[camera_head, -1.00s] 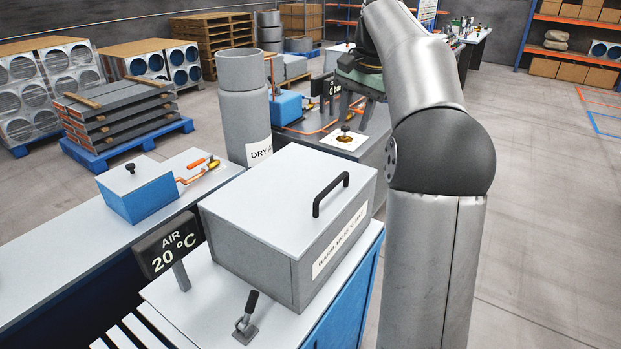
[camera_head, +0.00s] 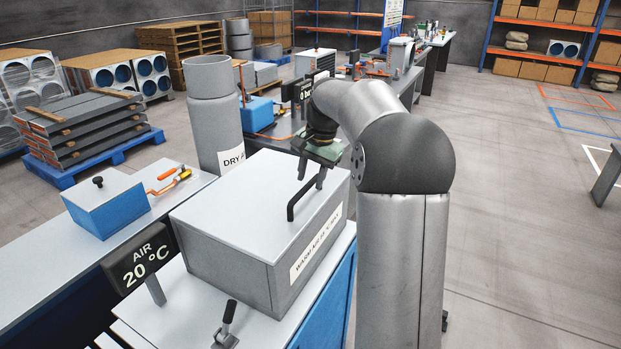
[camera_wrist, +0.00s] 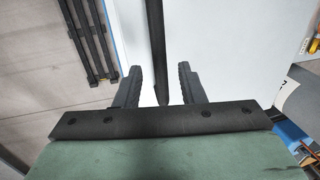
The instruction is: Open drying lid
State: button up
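The grey drying box, labelled with a warm-air sign, has its flat lid (camera_head: 235,200) down and shut. A black bar handle (camera_head: 291,208) stands on the lid's right side; it also shows as a dark bar in the wrist view (camera_wrist: 156,45). My gripper (camera_head: 313,178) is over the handle's far end, fingers pointing down. In the wrist view my gripper (camera_wrist: 160,85) is open, with the bar's end lying between the two fingers in the picture. I cannot tell whether the fingers touch it or how far they are above it.
A small toggle lever (camera_head: 226,325) stands in front of the box. An "AIR 20 °C" sign (camera_head: 142,258) is at its left. A tall grey cylinder (camera_head: 214,115) stands behind, and a blue box (camera_head: 106,204) sits on the left bench. The floor at right is open.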

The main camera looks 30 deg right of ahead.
jog(key=shift+w+a+f, duration=0.1)
jog(key=shift+f, duration=0.4)
jog(key=shift+r, duration=0.1)
grip_shut()
